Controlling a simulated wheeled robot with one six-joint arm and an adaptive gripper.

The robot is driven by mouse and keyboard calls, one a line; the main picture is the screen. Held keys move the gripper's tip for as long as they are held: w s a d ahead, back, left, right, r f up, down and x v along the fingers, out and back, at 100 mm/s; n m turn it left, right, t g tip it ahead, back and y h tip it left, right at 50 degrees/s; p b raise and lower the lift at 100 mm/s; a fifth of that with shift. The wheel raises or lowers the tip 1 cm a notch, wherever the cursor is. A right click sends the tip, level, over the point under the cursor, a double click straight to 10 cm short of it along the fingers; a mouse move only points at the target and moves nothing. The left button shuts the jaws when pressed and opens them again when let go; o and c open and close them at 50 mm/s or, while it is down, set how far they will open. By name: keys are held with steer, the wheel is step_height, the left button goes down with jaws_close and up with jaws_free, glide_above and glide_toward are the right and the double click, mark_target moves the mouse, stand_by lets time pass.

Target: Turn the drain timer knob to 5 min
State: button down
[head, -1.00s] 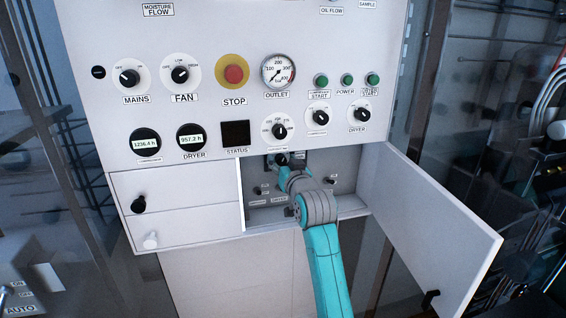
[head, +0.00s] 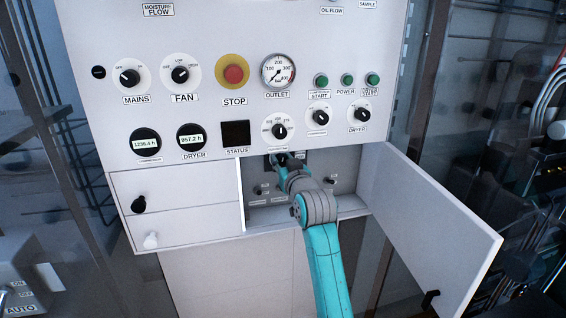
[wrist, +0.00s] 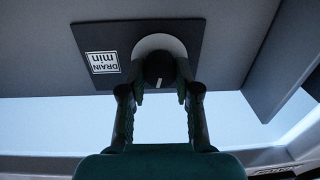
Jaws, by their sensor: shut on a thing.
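The drain timer knob (wrist: 159,67) is black and sits on a round white dial (wrist: 150,43) on a dark plate (wrist: 98,40) in the wrist view. The plate's label reads "DRAIN min" and appears upside down. A small white mark shows at the knob's lower edge; no scale numbers can be read. My gripper (wrist: 160,88) is shut on the knob, one finger on each side. In the head view my gripper (head: 281,160) reaches into the open compartment (head: 300,215) and hides most of the knob.
The compartment's door (head: 435,225) stands open to the right of my arm. Small dark knobs sit on the compartment's back wall beside my gripper. Above are other dials, including the fan knob (head: 180,74), and the red stop button (head: 233,74).

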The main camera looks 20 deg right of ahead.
steer(key=n, duration=0.8)
steer(key=shift+a, duration=0.15)
steer(key=n, duration=0.4)
steer(key=shift+f+n+h, duration=0.1)
steer(key=shift+n+h, duration=0.2)
steer(key=shift+n, duration=1.4)
steer(key=c, duration=0.8)
jaws_free()
steer(key=shift+a, duration=0.1)
steer(key=shift+s, duration=0.1)
